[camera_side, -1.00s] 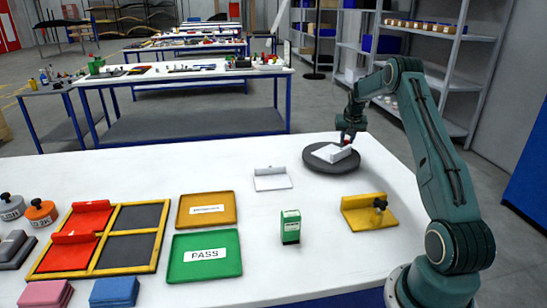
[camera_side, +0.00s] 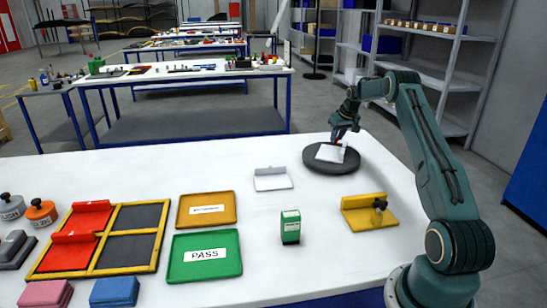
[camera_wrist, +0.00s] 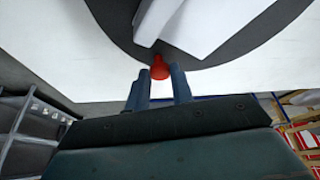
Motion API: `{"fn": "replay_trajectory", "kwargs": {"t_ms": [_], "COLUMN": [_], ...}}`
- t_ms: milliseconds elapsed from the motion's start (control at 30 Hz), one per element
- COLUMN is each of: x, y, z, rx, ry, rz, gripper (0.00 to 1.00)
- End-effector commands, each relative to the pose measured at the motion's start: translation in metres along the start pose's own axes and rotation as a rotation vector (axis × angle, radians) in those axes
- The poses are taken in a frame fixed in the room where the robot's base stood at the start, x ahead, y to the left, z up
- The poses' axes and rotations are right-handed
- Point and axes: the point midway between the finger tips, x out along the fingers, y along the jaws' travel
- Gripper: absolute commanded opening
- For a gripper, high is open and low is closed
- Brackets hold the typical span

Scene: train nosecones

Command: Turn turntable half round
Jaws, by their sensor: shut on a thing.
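The turntable (camera_side: 350,166) is a dark round disc at the far right of the white table. A white piece (camera_side: 331,153) lies on it; in the wrist view this white piece (camera_wrist: 205,25) is partly cut off by the frame's top. A red knob (camera_wrist: 160,68) stands at the rim of the turntable (camera_wrist: 115,25). My gripper (camera_wrist: 160,80) is shut on the red knob, with one finger on each side of it. In the side view my gripper (camera_side: 337,136) is at the disc's far edge, and the knob is mostly hidden there.
A white angled plate (camera_side: 271,180) lies left of the turntable. A yellow fixture (camera_side: 368,214) with a black knob and a green box (camera_side: 290,227) stand nearer the front. Green PASS (camera_side: 205,280) and orange (camera_side: 206,223) trays lie to the left.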

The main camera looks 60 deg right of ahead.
Motion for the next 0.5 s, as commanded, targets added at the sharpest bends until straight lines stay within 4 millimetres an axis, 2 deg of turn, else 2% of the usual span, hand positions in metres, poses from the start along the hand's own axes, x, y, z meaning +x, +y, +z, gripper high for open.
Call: {"fn": "replay_trajectory", "kwargs": {"t_ms": [500], "x": [0.005], "y": [-0.016], "z": [-0.015], "rx": [-0.24], "ry": [0.005], "rz": [-0.097], "gripper": [0.0]}}
